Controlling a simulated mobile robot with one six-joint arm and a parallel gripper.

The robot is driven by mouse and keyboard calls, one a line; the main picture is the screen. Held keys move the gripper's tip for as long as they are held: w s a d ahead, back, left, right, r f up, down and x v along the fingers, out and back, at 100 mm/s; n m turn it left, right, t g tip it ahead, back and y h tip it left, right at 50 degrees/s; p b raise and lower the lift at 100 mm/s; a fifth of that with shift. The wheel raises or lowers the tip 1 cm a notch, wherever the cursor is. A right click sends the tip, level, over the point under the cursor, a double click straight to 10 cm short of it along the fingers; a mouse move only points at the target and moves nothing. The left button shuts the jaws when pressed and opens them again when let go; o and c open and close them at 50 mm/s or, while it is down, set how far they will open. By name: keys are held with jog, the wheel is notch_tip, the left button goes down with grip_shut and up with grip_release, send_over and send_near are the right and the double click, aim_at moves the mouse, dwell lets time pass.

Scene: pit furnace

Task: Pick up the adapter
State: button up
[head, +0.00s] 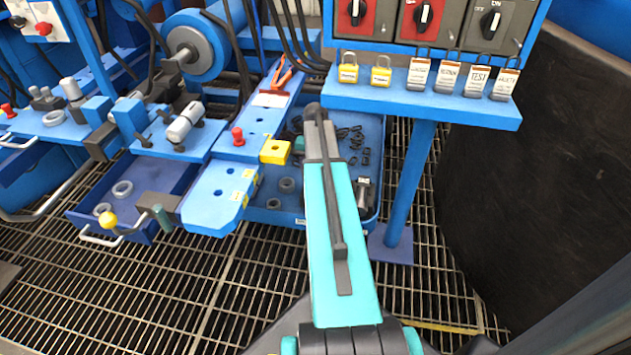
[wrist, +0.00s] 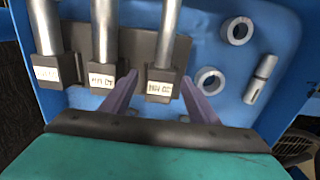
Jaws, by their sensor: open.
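In the wrist view, three silver metal shafts with dark square ends and small white labels lie side by side on a dark holder: left (wrist: 48,40), middle (wrist: 104,40) and right (wrist: 168,40). A short grey cylinder (wrist: 260,80) lies apart at the right. I cannot tell which piece is the adapter; the labels are too small to read. My gripper (wrist: 158,76) is open, its two purple fingers on either side of the right shaft's labelled end. I see no contact. In the head view my arm hides the gripper.
Two metal rings (wrist: 238,31) (wrist: 210,81) lie on the blue surface, right of the shafts. In the head view a blue tray (head: 295,215) holds small dark parts. A shelf (head: 420,103) with padlocks and tags stands right of my arm, on a blue post (head: 411,185).

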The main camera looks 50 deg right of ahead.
jog(key=shift+c, duration=0.2)
grip_shut()
jog(key=shift+r, duration=0.2)
jog(key=shift+r+p, duration=1.15)
jog(key=shift+r, duration=0.2)
jog(key=s+a+r+p, duration=0.2)
jog(key=s+a+p, duration=0.4)
jog(key=s+a, duration=0.3)
jog(key=shift+s+a, duration=0.4)
jog(key=shift+a, duration=1.4)
